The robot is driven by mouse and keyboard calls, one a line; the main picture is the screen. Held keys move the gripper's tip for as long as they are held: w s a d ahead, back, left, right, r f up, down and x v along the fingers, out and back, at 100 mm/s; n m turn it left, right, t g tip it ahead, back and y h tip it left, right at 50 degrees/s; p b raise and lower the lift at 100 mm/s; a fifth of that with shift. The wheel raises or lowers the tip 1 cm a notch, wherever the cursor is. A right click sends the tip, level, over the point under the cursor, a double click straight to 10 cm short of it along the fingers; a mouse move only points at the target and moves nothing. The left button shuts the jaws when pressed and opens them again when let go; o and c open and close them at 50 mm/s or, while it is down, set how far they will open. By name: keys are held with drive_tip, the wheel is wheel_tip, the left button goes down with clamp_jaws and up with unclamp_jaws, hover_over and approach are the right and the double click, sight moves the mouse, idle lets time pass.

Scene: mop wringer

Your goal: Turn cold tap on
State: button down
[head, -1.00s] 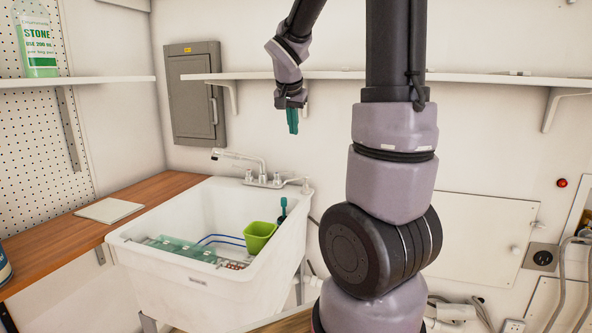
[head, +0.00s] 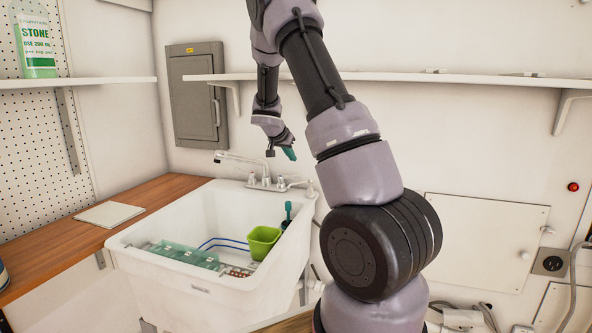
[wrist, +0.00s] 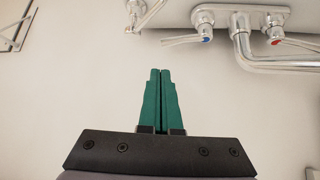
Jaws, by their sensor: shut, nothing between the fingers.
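The chrome tap set (head: 265,184) stands on the back rim of the white sink, its spout pointing left in the head view. My gripper (head: 290,154) is above the right side of the tap set in the head view. Its teal fingers (wrist: 160,72) are shut and empty, apart from the cold tap's lever (wrist: 180,41).
The sink (head: 160,255) holds a green cup (head: 263,243), a dark-handled brush (head: 287,215) and a teal item (head: 180,255). A wooden counter (head: 60,235) lies left. A wall shelf (head: 400,76) runs behind my arm, with a grey electrical panel (head: 196,95) at its left.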

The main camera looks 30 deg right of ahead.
drive_tip(key=x, duration=1)
drive_tip(key=shift+w+f, duration=0.25)
drive_tip(key=shift+w, duration=0.3)
